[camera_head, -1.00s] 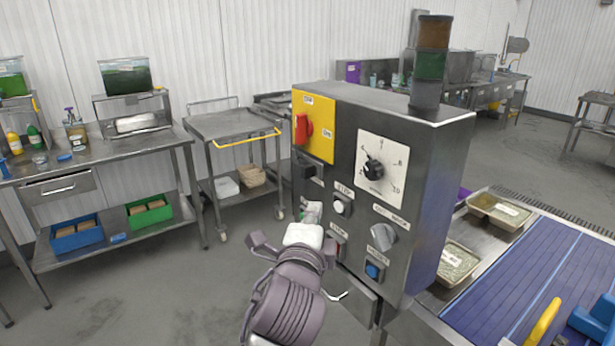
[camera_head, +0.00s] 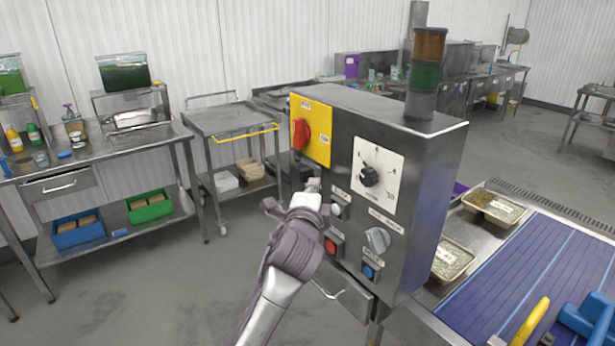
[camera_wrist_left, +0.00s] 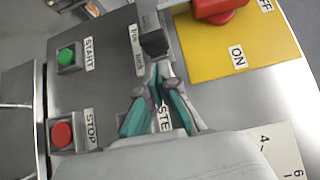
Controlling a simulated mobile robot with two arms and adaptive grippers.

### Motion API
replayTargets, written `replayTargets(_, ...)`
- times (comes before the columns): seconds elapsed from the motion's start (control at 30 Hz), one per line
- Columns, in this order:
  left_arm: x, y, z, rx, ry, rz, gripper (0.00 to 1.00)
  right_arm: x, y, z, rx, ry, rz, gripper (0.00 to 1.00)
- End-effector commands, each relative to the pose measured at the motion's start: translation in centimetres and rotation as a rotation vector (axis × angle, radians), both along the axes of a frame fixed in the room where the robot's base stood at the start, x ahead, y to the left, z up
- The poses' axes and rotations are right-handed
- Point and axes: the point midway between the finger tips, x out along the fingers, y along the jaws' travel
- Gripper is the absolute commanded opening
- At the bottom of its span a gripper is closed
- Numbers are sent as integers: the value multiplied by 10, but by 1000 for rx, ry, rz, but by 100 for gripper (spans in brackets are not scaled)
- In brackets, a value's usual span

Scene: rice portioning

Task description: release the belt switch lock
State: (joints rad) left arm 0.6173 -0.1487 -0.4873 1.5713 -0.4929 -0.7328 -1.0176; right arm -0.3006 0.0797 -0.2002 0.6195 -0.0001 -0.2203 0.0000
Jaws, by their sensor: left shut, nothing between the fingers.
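The steel control box (camera_head: 437,180) carries a yellow plate (camera_head: 318,150) with a red rotary switch (camera_head: 300,133), which also shows in the left wrist view (camera_wrist_left: 222,10). Below the plate, a black block (camera_wrist_left: 154,36) sits beside a small label that seems to read "free" and "lock"; in the head view the block (camera_head: 301,172) is partly hidden behind my gripper. My left gripper (camera_head: 313,186) is shut and empty at the box's front. In the left wrist view its teal fingertips (camera_wrist_left: 160,70) meet just below the block; I cannot tell whether they touch it. My right gripper is not in view.
The panel also has a green START button (camera_wrist_left: 66,56), a red STOP button (camera_wrist_left: 62,134), a black dial (camera_head: 370,176), a grey knob (camera_head: 377,240) and a blue button (camera_head: 369,272). A blue conveyor belt (camera_head: 530,262) lies to the right. The floor at left is clear.

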Motion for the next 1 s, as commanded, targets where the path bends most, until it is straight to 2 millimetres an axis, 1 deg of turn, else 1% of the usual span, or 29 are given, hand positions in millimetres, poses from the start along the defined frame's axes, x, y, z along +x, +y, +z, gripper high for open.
replayTargets(0.03, 5, 4, 3, 0, 1, 0, 0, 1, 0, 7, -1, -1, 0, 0)
replayTargets(0.2, 15, 11, 2, 0, 0, -1, 0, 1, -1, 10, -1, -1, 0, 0)
replayTargets(0.6, 18, 13, 0, 0, -1, -1, 0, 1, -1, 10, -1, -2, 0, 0)
replayTargets(0.83, 45, 33, 1, 2, 0, 0, 0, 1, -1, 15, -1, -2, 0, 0)
replayTargets(1.0, 50, 38, 1, 0, 0, 1, 0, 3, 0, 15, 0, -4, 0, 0)
